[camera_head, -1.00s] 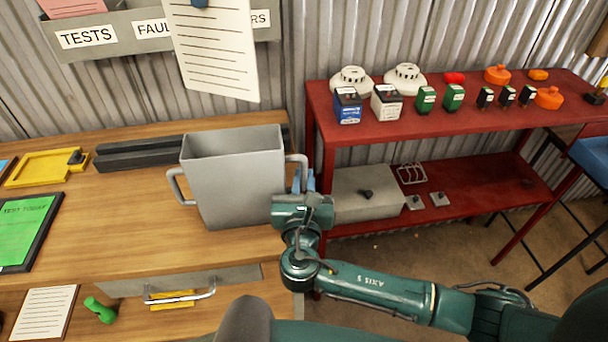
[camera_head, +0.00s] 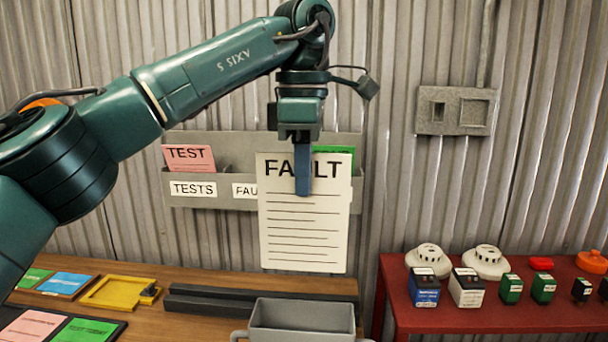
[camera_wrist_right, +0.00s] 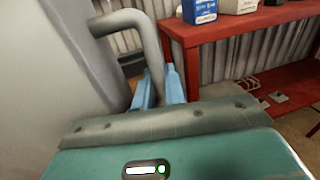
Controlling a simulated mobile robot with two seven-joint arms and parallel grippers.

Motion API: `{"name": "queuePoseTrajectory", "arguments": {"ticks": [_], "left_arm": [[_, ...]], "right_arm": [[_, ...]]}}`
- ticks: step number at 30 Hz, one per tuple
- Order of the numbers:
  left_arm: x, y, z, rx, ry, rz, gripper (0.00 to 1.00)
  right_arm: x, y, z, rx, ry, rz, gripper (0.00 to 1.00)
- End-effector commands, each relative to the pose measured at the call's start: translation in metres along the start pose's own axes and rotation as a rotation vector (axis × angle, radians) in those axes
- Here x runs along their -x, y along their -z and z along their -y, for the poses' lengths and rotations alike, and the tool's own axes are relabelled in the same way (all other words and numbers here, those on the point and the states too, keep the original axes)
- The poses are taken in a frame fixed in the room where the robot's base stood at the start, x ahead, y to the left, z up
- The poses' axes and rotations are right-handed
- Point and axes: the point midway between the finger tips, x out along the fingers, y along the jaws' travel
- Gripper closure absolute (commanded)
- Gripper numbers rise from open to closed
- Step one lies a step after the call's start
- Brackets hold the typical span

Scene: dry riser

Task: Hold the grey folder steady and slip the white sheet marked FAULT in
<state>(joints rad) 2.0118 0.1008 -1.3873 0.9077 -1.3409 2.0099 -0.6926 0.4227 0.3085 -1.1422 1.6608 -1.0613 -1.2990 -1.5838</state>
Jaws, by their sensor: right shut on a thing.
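The white sheet (camera_head: 304,235) marked FAULT hangs upright in front of the wall rack in the head view. My left gripper (camera_head: 302,180) is shut on its upper part, a finger covering some letters. The grey folder (camera_head: 302,316), a deep open-topped holder with side handles, stands on the wooden bench below. Its rim shows below the sheet's lower edge, with a gap between them in the picture. In the right wrist view, my right gripper (camera_wrist_right: 160,88) is shut on the folder's handle (camera_wrist_right: 152,55), beside the folder's wall (camera_wrist_right: 55,75). The right gripper is out of the head view.
A grey wall rack (camera_head: 235,150) with labelled pockets holds a pink card (camera_head: 188,158) and a green card behind the sheet. Dark bars (camera_head: 215,300) and a yellow tray (camera_head: 118,292) lie left of the folder. A red shelf (camera_head: 480,318) with detectors and small boxes stands right.

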Motion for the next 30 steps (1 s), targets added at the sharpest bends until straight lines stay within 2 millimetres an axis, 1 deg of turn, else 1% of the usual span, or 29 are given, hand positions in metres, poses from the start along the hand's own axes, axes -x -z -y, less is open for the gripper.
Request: {"name": "queuePoseTrajectory", "arguments": {"ticks": [5,15,18,30], "left_arm": [[-0.015,0.0,0.0,0.017,0.005,0.0,1.0],[-0.058,0.001,0.0,0.017,0.003,-0.001,1.0],[-0.066,0.0,0.0,0.016,0.001,0.0,1.0],[-0.088,0.0,0.0,0.017,0.001,0.0,1.0]], "right_arm": [[0.0,0.0,0.0,0.0,-0.001,-0.001,1.0],[0.0,0.0,0.0,0.0,0.0,-0.001,1.0],[0.0,0.0,0.0,0.0,0.0,-0.001,1.0],[0.0,0.0,0.0,0.0,0.0,-0.001,1.0]]}}
